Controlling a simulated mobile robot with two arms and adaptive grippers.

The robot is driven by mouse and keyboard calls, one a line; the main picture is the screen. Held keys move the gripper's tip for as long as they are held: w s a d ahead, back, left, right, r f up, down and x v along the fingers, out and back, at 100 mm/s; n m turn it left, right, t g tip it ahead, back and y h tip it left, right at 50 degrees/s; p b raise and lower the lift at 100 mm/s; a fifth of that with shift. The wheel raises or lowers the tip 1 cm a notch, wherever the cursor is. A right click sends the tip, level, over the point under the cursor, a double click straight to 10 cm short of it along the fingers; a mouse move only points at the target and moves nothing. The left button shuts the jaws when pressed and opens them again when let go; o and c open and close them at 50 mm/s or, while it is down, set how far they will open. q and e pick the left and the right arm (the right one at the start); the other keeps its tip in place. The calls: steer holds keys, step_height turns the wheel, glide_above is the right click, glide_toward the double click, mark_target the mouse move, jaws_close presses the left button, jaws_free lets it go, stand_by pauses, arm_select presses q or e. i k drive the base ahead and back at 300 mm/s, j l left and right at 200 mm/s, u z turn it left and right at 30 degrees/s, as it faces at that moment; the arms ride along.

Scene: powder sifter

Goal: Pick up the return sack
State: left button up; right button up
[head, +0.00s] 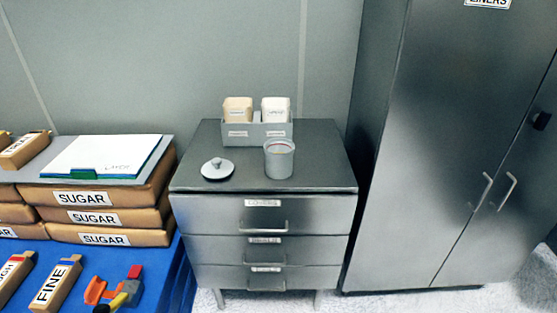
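No sack marked as a return sack can be read in the head view. Brown sacks labelled SUGAR (145,214) lie stacked on the left, cut off by the left edge. A grey board with white papers (105,154) lies on top of the stack. A smaller brown pack (24,148) lies at the far left of the board, its label unreadable. A brown pack labelled FINE (54,284) and a partly cut-off similar pack (14,279) lie on the blue surface in front. Neither of my grippers is in view.
A steel drawer cabinet (265,220) carries a grey bin (257,133) with two containers, an open cup (279,158) and a knobbed lid (217,168). A tall steel locker (440,150) stands right. Red, orange and yellow items (113,289) lie on the blue surface (172,275).

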mark_target(274, 110)
steer(key=i+l, duration=0.2)
steer(key=l, duration=0.15)
steer(key=i+l, duration=0.45)
steer(key=l, duration=0.25)
steer(key=u, duration=0.05)
